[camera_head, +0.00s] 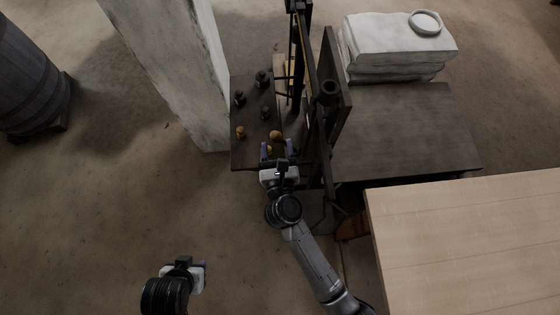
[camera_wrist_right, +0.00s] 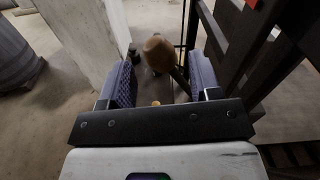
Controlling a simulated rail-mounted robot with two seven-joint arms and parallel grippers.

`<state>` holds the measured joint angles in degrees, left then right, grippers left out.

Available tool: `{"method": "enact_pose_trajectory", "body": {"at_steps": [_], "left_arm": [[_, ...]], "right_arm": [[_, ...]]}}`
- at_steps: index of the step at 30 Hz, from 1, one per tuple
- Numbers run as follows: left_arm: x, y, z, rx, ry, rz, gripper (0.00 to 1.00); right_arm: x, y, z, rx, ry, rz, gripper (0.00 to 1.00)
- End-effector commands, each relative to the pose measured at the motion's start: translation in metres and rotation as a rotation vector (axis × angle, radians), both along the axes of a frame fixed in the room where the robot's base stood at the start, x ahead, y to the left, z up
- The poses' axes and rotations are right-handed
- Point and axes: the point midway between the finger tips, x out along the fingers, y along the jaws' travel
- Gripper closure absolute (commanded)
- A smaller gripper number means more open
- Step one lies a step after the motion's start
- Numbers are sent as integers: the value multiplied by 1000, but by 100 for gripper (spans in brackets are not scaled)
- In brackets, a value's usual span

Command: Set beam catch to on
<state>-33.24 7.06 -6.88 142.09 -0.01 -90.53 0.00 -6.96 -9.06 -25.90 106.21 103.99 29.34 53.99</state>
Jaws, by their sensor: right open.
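The beam scale (camera_head: 328,95) is a tall dark frame standing at the table. A round brown wooden knob (camera_head: 275,135) shows just beyond my right gripper (camera_head: 278,149); I cannot tell for sure whether it is the beam catch's handle. In the right wrist view the knob (camera_wrist_right: 158,52) appears between the two blue-padded fingers, toward their far ends, with a visible gap to each. My right gripper is open and empty. My left gripper (camera_head: 186,268) hangs low at the bottom left, away from the scale; its fingers are too unclear to read.
Several dark weights (camera_head: 262,78) and a small brass-coloured one (camera_head: 240,132) stand on the dark table (camera_head: 240,158). Pale sacks (camera_head: 395,60) bearing a round dish (camera_head: 426,22) lie behind. A stone pillar (camera_head: 170,70) rises at left. A light wooden top (camera_head: 470,240) fills the lower right.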

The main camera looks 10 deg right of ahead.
Motion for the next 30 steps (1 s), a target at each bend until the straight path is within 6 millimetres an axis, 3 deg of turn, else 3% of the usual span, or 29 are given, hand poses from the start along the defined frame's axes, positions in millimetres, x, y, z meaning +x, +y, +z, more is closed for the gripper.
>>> {"method": "enact_pose_trajectory", "body": {"at_steps": [6, 15, 30], "left_arm": [[0, 1, -8, 4, 0, -3, 57], [0, 0, -16, 0, 0, -1, 57], [0, -3, -17, -9, 0, 6, 57]], "right_arm": [[-46, 3, -3, 1, 3, 1, 42], [-87, 6, -2, 0, 1, 1, 42], [-99, 7, 0, 0, 0, 1, 42]]}}
